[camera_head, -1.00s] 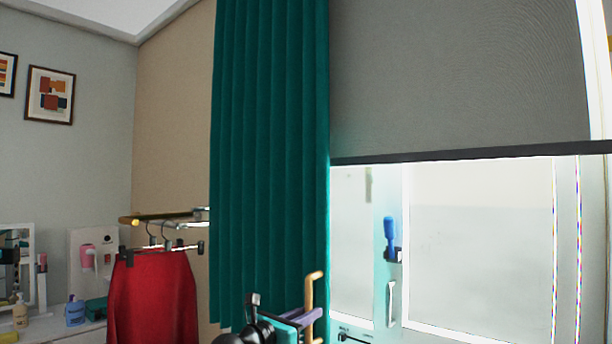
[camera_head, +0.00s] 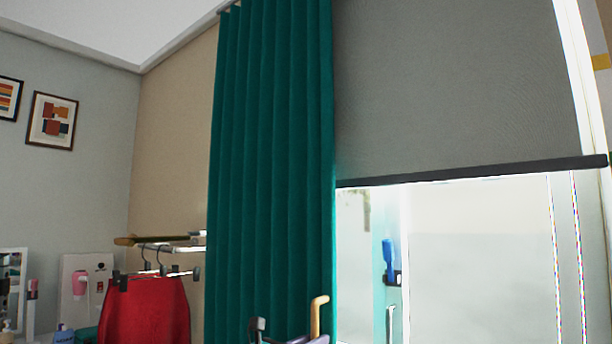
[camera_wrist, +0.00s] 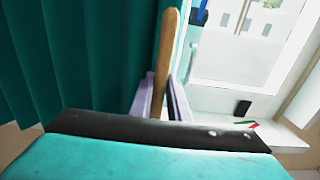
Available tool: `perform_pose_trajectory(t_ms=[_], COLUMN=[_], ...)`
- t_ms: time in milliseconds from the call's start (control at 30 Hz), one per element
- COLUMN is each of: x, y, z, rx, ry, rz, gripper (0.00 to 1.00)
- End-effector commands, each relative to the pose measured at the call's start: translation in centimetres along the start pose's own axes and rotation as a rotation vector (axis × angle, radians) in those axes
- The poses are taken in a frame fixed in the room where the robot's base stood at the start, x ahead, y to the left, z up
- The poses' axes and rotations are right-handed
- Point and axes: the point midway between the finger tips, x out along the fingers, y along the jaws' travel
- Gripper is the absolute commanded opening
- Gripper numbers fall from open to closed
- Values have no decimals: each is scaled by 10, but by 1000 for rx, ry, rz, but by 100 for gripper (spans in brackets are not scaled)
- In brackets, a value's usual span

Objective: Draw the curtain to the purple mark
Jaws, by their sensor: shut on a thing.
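The teal curtain (camera_head: 270,150) hangs in long folds left of the window, and its top edge shows near the ceiling. It also fills the left of the wrist view (camera_wrist: 80,50). A tan wooden handle (camera_head: 318,314) stands by the curtain's right edge; it also shows in the wrist view (camera_wrist: 166,60). My gripper (camera_wrist: 165,103) is shut on this handle, with a lavender finger on each side. In the head view only the top of my gripper (camera_head: 305,340) shows at the bottom edge. I see no purple mark in either view.
A grey blind (camera_head: 450,90) with a dark bottom bar covers the upper window. A blue-handled item (camera_head: 389,258) is at the window. A red skirt (camera_head: 146,312) hangs from a rail (camera_head: 160,240) on the left. Framed pictures (camera_head: 52,121) are on the left wall.

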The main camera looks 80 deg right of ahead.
Motion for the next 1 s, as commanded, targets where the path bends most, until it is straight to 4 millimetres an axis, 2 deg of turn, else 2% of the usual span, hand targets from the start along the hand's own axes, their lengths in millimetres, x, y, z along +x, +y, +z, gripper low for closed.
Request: perform_pose_trajectory(t_ms=[267,1000], x=[0,0], y=[-6,-47], z=[-2,-2], rx=[1,1], ry=[-2,-1], rz=[0,-1], gripper=[3,3])
